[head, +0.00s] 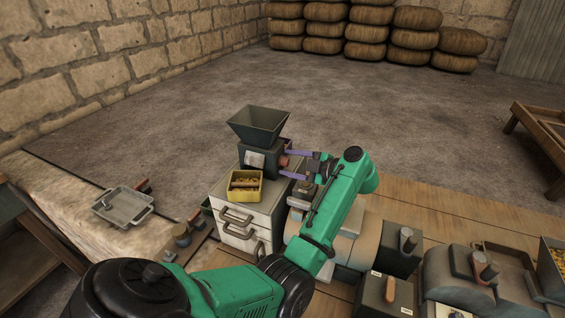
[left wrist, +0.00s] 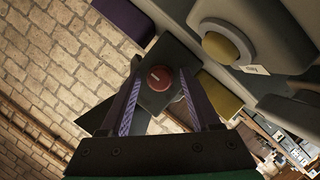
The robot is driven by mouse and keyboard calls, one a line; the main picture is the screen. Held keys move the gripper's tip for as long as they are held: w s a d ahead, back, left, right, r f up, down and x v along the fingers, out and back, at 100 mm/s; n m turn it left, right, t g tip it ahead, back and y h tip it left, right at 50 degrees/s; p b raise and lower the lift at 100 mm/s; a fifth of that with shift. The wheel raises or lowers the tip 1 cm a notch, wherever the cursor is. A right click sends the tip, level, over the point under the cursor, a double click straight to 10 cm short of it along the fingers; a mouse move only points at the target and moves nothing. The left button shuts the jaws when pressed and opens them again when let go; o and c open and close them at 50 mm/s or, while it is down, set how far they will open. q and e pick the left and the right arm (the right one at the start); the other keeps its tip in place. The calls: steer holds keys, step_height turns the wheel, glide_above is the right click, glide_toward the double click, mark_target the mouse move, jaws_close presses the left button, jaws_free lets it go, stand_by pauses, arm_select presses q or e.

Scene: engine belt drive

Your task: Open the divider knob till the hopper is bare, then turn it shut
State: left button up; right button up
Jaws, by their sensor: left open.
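The dark grey hopper (head: 258,127) stands on top of the divider body (head: 252,158) on a pale cabinet. Its visible inner walls look bare; its bottom is hidden. The reddish divider knob (head: 284,161) is on the divider's right side. The knob also shows in the left wrist view (left wrist: 160,77) as a round red face with a pale line across it. My left gripper (head: 287,163) is open, its purple fingers pointing at the knob, one on each side of it. I cannot tell whether they touch it. My right gripper is in neither view.
A yellow box (head: 245,195) with brownish contents sits in front of the divider on the drawer cabinet (head: 240,217). A grey tray (head: 122,208) lies on the stone ledge at left. Machinery with drums and handles (head: 400,240) crowds the right.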

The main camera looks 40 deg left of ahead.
arm_select(q)
steer(key=shift+d+r, duration=0.1)
steer(key=shift+d, duration=0.15)
jaws_close()
steer(key=n+b, duration=0.1)
steer(key=b, duration=0.1)
steer(key=n+t+y+b, duration=0.1)
steer(key=n, duration=0.1)
steer(key=shift+d+f+b, duration=0.1)
steer(key=shift+f+b, duration=0.3)
steer(key=shift+s+r, duration=0.1)
steer(key=shift+r, duration=0.2)
jaws_free()
steer(key=shift+a, duration=0.2)
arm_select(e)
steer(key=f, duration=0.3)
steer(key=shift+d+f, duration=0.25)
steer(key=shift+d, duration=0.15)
arm_select(q)
steer(key=shift+d, duration=0.1)
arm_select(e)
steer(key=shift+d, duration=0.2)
